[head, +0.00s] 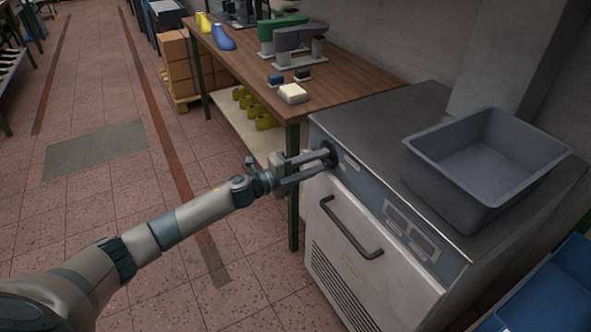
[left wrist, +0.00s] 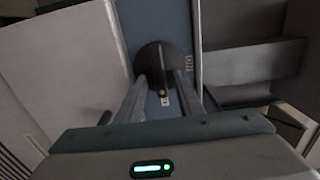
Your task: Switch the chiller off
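The chiller (head: 335,230) is a metal cabinet with a white front door and a blue-grey control strip along its top front edge. A round dark knob (head: 331,151) sits at the left end of that strip. It also shows in the left wrist view (left wrist: 159,59), with a raised dark bar across its face. My left gripper (head: 322,161) points at the knob with its two fingers apart. In the left wrist view the fingers (left wrist: 163,88) lie either side of the bar, with a gap visible. Whether they touch the knob I cannot tell. My right gripper is not in view.
A grey bin (head: 425,165) stands on the chiller top. A dark door handle (head: 350,228) sticks out below the knob. A wooden workbench (head: 345,85) with shoe lasts and blocks adjoins on the left. A blue crate (head: 555,300) is at lower right. The floor at left is clear.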

